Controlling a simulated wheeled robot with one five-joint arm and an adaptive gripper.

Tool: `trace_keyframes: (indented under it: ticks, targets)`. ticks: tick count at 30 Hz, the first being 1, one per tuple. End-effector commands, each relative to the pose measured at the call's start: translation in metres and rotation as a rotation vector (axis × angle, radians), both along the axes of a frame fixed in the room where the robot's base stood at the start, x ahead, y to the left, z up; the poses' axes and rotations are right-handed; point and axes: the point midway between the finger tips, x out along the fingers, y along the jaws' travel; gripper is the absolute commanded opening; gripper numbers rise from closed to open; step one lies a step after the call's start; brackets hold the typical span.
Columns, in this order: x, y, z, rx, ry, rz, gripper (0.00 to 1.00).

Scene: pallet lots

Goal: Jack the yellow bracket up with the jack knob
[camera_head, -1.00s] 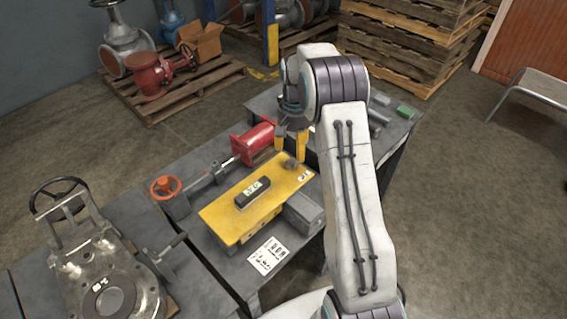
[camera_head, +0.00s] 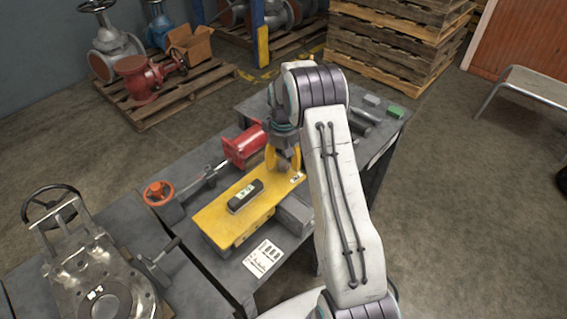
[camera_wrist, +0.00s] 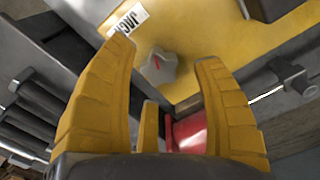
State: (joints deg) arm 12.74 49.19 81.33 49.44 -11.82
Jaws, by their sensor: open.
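The yellow bracket (camera_head: 215,217) lies on the dark workbench in the head view, and its plate fills the upper part of the wrist view (camera_wrist: 205,28). The grey jack knob (camera_wrist: 158,70), with a red mark on it, sits near the bracket's end beside a white JACK label (camera_wrist: 130,18). My gripper (camera_head: 283,162) is over that end, pointing down. In the wrist view its yellow fingers (camera_wrist: 165,54) are open, one on each side of the knob, with gaps visible. The head view shows the knob only partly, between the fingers. A black spirit level (camera_head: 245,195) rests on the bracket.
A red cylinder (camera_head: 245,145) and a shaft with an orange handwheel (camera_head: 158,193) lie behind the bracket. A grey block (camera_head: 294,213) and a paper sheet (camera_head: 264,258) are in front. A large valve (camera_head: 95,275) stands at left.

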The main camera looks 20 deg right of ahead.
Motion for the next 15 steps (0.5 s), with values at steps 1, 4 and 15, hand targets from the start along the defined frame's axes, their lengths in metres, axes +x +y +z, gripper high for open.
trace_keyframes:
  ticks: [1,4,15]
  targets:
    - [0.000,0.000,-0.006,0.000,0.002,-0.001,0.61]
    - [0.000,0.000,-0.014,0.000,0.001,-0.001,0.61]
    - [0.000,0.000,-0.020,0.000,-0.001,-0.001,0.61]
